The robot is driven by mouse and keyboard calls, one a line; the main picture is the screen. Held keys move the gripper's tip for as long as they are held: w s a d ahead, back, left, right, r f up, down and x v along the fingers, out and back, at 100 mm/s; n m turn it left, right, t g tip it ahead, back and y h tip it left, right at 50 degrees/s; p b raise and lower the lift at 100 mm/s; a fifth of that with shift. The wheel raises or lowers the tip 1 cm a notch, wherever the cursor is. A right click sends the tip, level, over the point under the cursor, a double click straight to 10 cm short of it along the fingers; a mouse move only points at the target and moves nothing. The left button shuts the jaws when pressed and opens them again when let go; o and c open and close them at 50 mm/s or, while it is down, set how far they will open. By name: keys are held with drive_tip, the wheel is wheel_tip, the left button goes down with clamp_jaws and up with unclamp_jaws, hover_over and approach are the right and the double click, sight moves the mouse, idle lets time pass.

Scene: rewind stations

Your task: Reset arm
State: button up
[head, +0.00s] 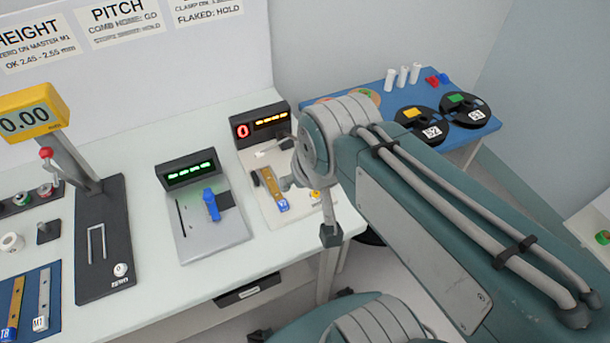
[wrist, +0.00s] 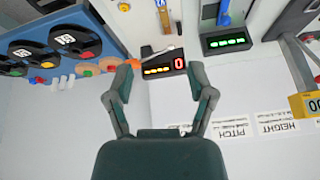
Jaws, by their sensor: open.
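My gripper (wrist: 160,78) is open in the wrist view, with its two fingers spread wide and nothing between them. The wrist view is upside down. Past the fingertips is the station with the red "0" display (wrist: 164,64); it also shows in the head view (head: 261,124). In the head view my arm fills the right half and reaches over the bench's right end. My fingers cannot be made out clearly there. A bar with a blue tag (head: 274,189) lies on that station, and part of the station is hidden by my arm.
Left of it stands a green-display station with a blue lever (head: 211,204). Further left is a gauge with a yellow readout (head: 32,111) and a blue mat holding bars (head: 53,312). A blue table (head: 376,97) with black reels (head: 465,111) stands back right. Bare bench (head: 120,160) lies between.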

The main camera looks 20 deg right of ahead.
drive_tip(key=shift+s+r+n+t, duration=0.15)
drive_tip(key=shift+s+n, duration=0.25)
drive_tip(key=shift+n, duration=0.1)
drive_tip(key=shift+s+r+n+t, duration=0.1)
drive_tip(key=shift+s+n+t, duration=0.05)
drive_tip(key=shift+s+n, duration=0.3)
drive_tip(key=shift+o, duration=0.3)
drive_tip(key=shift+w, duration=0.1)
